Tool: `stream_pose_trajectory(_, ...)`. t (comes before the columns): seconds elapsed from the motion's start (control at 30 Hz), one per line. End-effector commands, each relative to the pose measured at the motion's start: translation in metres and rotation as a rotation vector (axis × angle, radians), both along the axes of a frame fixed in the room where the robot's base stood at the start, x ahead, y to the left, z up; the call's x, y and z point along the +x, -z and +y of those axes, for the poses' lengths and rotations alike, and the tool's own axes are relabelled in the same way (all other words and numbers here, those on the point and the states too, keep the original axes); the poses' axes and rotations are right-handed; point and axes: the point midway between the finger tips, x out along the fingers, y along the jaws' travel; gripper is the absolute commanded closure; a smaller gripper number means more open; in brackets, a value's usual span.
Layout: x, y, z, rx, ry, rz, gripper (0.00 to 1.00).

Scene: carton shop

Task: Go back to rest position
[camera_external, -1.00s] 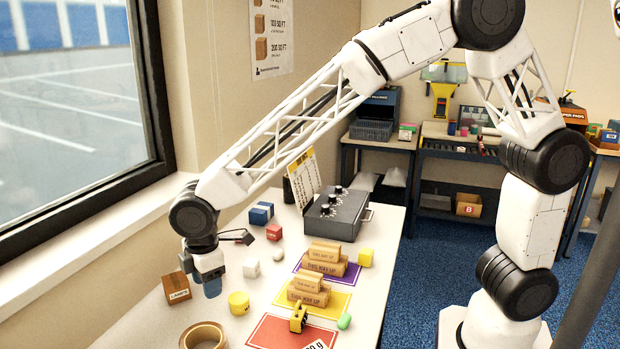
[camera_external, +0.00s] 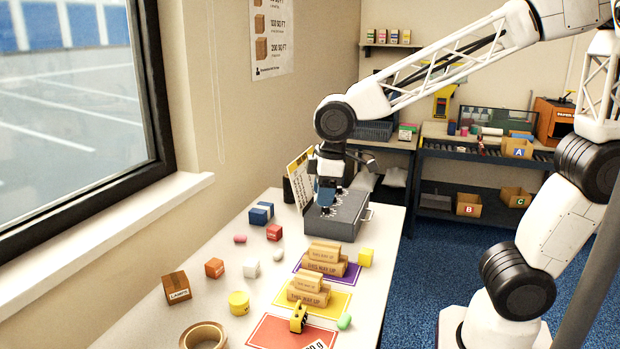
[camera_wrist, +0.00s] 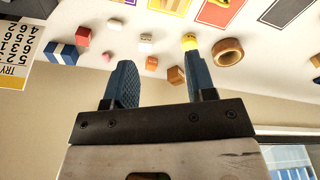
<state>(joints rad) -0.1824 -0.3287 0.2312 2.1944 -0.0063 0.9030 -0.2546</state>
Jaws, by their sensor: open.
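The height of the gap to the box is hard to judge. In the wrist view the two blue fingers of my gripper (camera_wrist: 161,82) are apart with nothing held between them. The wrist view is tilted, with the tabletop across its upper part. An orange block (camera_external: 214,268) lies on the table, clear of my gripper.
Several small blocks, a yellow cylinder (camera_external: 239,303), a tape roll (camera_external: 203,336) and a "LAMPS" carton (camera_external: 177,288) lie on the table. Stacked cartons (camera_external: 308,290) stand on coloured cards at the right. The window wall is left; shelves (camera_external: 480,150) stand behind.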

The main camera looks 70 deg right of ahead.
Motion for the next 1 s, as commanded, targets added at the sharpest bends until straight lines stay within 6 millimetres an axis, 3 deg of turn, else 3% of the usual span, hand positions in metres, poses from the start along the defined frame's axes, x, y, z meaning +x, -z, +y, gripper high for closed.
stream_pose_trajectory(0.3, -0.082, -0.013, -0.049, 0.023, 0.193, -0.039, 0.49)
stream_pose_trajectory(0.6, -0.155, -0.009, -0.081, 0.044, 0.365, -0.072, 0.49)
stream_pose_trajectory(0.8, -0.184, -0.004, -0.091, 0.053, 0.437, -0.086, 0.49)
stream_pose_trajectory(1.0, -0.193, -0.001, -0.093, 0.055, 0.457, -0.088, 0.49)
